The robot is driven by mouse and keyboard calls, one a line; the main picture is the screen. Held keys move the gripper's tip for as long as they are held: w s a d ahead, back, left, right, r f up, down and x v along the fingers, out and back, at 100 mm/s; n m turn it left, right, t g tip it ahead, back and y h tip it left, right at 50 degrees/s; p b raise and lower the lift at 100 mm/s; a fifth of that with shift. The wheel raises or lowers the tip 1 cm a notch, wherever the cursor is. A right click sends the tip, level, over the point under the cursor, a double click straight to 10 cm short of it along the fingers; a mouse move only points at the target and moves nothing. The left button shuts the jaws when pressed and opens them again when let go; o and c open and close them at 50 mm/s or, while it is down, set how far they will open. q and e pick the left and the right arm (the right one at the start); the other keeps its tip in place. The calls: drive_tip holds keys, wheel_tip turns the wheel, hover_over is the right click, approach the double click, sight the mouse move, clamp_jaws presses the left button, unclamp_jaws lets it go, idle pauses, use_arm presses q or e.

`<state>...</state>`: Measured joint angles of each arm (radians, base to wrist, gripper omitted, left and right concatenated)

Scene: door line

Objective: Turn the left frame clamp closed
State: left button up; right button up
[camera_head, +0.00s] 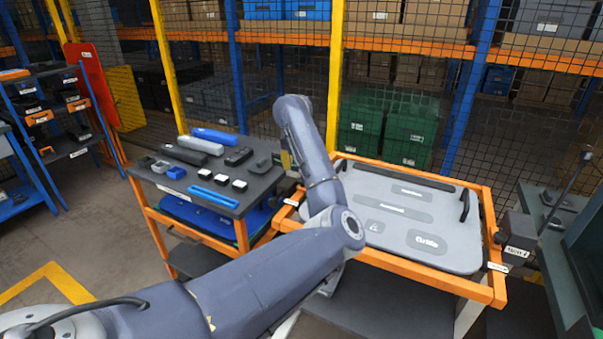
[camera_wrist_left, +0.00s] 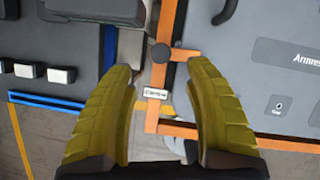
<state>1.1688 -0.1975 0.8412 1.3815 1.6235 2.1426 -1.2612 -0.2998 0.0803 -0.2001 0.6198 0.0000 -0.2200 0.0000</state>
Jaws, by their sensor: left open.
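The left frame clamp shows in the left wrist view as a dark round knob (camera_wrist_left: 160,53) on the orange frame, with a short orange bar reaching right from it. A small white label (camera_wrist_left: 155,93) sits just below it. My left gripper (camera_wrist_left: 159,67) is open, its yellow fingers on either side of the knob with gaps on both sides; nothing is held. In the head view my left arm reaches over the left edge of the door panel (camera_head: 445,240), and hides most of the gripper and the clamp. My right gripper is not in view.
A dark tool table (camera_head: 245,205) with several parts stands left of the orange frame (camera_head: 400,268). The panel has black handles (camera_head: 464,206). A dark labelled block (camera_head: 518,236) sits at the frame's right side. Mesh fencing and shelves stand behind.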

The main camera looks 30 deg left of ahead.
use_arm(q)
drive_tip(key=shift+v, duration=2)
